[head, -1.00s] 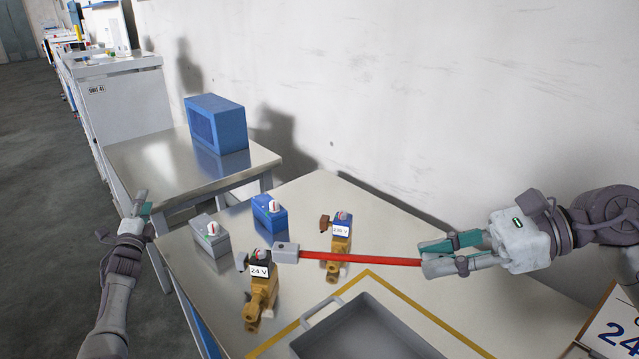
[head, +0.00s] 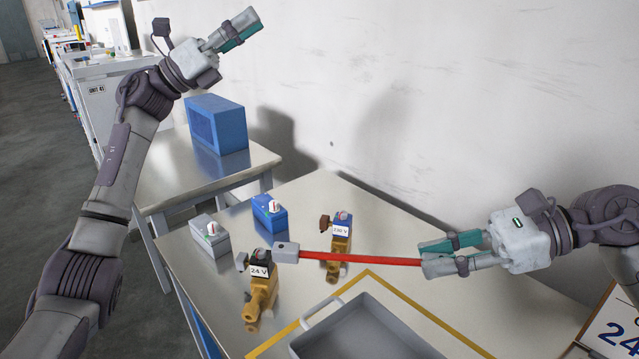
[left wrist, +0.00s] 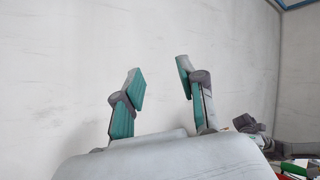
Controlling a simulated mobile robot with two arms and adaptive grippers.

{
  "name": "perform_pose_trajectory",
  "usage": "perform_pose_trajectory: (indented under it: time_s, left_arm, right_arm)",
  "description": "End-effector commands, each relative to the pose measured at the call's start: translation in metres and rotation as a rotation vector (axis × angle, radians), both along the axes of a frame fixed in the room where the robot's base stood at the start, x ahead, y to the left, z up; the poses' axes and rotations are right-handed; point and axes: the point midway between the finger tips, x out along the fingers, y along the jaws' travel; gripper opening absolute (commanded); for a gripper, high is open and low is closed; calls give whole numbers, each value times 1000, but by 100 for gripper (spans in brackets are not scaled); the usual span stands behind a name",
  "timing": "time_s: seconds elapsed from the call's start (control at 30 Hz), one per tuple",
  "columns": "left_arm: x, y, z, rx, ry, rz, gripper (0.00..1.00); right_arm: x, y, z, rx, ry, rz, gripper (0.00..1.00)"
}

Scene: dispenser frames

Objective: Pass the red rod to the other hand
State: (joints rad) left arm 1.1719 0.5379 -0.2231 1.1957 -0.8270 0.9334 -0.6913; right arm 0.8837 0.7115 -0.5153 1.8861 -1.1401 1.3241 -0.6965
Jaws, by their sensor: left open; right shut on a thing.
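The red rod (head: 362,258) lies level above the table, with a grey block (head: 286,252) at its left end. My right gripper (head: 432,255) is shut on the rod's right end. The grey block is close to the brass valve marked 24 V (head: 262,290) in the picture; I cannot tell whether they touch. My left gripper (head: 243,29) is open and empty, raised high against the wall at the upper left, far from the rod. The left wrist view shows its two spread fingers (left wrist: 160,95) with only wall between them.
A second brass valve (head: 340,238) stands behind the rod. A grey box (head: 211,240) and a blue box (head: 269,215), each with a knob, stand at the table's left. A grey tray (head: 330,345) is at the front. A larger blue box (head: 218,125) stands on the side table (head: 140,165).

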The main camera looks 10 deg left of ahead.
Motion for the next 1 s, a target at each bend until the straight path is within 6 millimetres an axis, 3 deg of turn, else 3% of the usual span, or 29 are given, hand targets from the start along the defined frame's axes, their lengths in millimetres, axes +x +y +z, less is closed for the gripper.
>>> perform_pose_trajectory:
  time_s: [0.1, 0.23, 0.37, 0.43, 0.53, 0.7, 0.83, 1.0]
  left_arm:
    - [-41, -60, 19, 196, -67, -105, 40]
    - [-89, -121, 17, 448, -122, -207, 40]
    - [-141, -173, -8, 765, -159, -288, 40]
    - [-168, -192, -32, 966, -166, -314, 40]
    - [-197, -200, -72, 1247, -154, -317, 40]
    - [-221, -186, -123, 1594, -103, -266, 40]
    - [-228, -173, -141, 1731, -72, -229, 40]
    - [-229, -170, -155, 1783, -56, -216, 40]
  right_arm:
    - [0, 0, 0, 1, 0, 0, 0]
    - [0, 0, 0, 1, 0, 0, 0]
    - [0, 0, 0, 1, 0, 0, 0]
    - [0, 0, 0, 1, 0, 0, 0]
    - [0, 0, 0, 1, 0, 0, 0]
    - [0, 0, 0, 1, 0, 0, 0]
    - [0, 0, 0, 1, 0, 0, 0]
    - [0, 0, 0, 1, 0, 0, 0]
